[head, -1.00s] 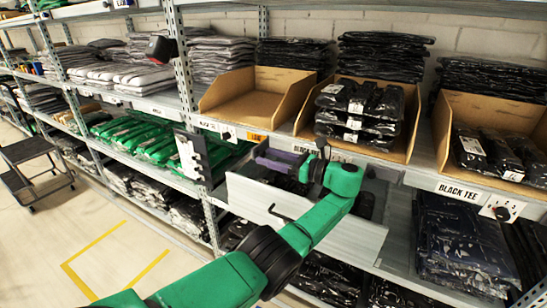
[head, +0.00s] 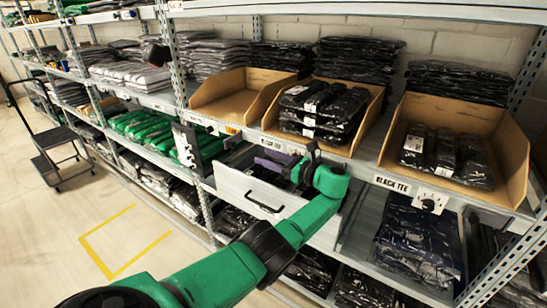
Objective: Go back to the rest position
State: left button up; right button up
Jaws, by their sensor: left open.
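My left arm, green with black joints, reaches in from the bottom left. Its left gripper (head: 274,164) is open, in front of the shelf and over a grey open-topped drawer or bin (head: 255,195) with a dark handle. Part of the gripper is hidden behind its own wrist, and I see nothing held in it. Dark contents show in the bin beside the wrist. My right gripper is not in view.
Cardboard bins stand on the shelf: an empty one (head: 226,103), one with packed black shirts (head: 322,112), and one labelled black tee (head: 455,155). A dark cart (head: 62,150) stands at left. The floor with a yellow outline (head: 120,240) is clear.

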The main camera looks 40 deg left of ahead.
pick_arm(q)
jog(key=shift+a+f, duration=0.1)
jog(key=shift+a, duration=0.15)
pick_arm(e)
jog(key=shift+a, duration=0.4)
pick_arm(q)
jog(key=shift+d, duration=0.1)
